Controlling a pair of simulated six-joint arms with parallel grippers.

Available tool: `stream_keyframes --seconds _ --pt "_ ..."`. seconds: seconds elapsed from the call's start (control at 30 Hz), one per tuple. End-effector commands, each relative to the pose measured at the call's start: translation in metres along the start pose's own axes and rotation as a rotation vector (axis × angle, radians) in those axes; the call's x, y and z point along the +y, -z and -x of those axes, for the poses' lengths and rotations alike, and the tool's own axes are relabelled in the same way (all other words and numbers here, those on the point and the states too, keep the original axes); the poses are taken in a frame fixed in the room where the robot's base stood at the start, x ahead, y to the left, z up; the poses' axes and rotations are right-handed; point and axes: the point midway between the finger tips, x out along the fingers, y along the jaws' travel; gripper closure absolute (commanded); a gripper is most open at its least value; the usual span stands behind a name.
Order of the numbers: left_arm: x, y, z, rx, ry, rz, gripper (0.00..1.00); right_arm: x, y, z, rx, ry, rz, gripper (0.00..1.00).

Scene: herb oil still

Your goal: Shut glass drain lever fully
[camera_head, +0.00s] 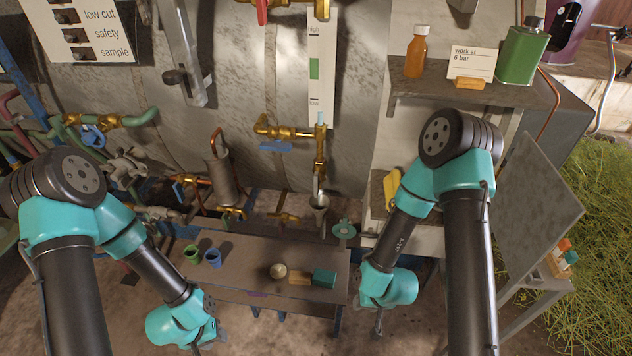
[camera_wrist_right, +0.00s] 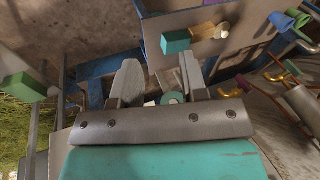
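A sight glass (camera_head: 320,75) marked high and low stands on the boiler wall. Below it are brass fittings (camera_head: 320,150) with a blue lever (camera_head: 276,146) on the left branch and a pale, lever-like piece (camera_head: 316,184) hanging above a small funnel (camera_head: 319,202). I cannot tell for certain which is the glass drain lever. My left gripper (camera_head: 211,338) is low at the front of the bench, away from the fittings; its fingers are too unclear to judge. My right gripper (camera_head: 378,324) is low, right of the bench. Its fingers stand apart and empty in the right wrist view (camera_wrist_right: 160,65).
The bench (camera_head: 240,255) holds a green cup (camera_head: 192,253), a blue cup (camera_head: 213,257), a teal block (camera_head: 324,277) and a wooden block (camera_head: 299,278). A shelf (camera_head: 500,95) with bottles juts out at right. Another brass valve (camera_head: 284,216) sits low behind the bench.

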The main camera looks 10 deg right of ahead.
Motion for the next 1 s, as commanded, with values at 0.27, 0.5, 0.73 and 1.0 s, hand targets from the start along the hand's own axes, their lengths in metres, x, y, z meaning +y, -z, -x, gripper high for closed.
stream_keyframes --seconds 0.27,0.5,0.73,1.0 --pt "0.0 0.0 0.0 0.0 0.0 0.0 0.6 -0.072 0.085 0.017 0.444 -0.081 0.073 0.6" --pt "0.0 0.0 0.0 0.0 0.0 0.0 0.6 -0.142 0.132 0.065 0.851 -0.176 0.123 0.6" --pt "0.0 0.0 0.0 0.0 0.0 0.0 0.6 -0.209 0.14 0.129 1.215 -0.285 0.149 0.6" --pt "0.0 0.0 0.0 0.0 0.0 0.0 0.6 -0.241 0.129 0.168 1.406 -0.363 0.15 0.6"
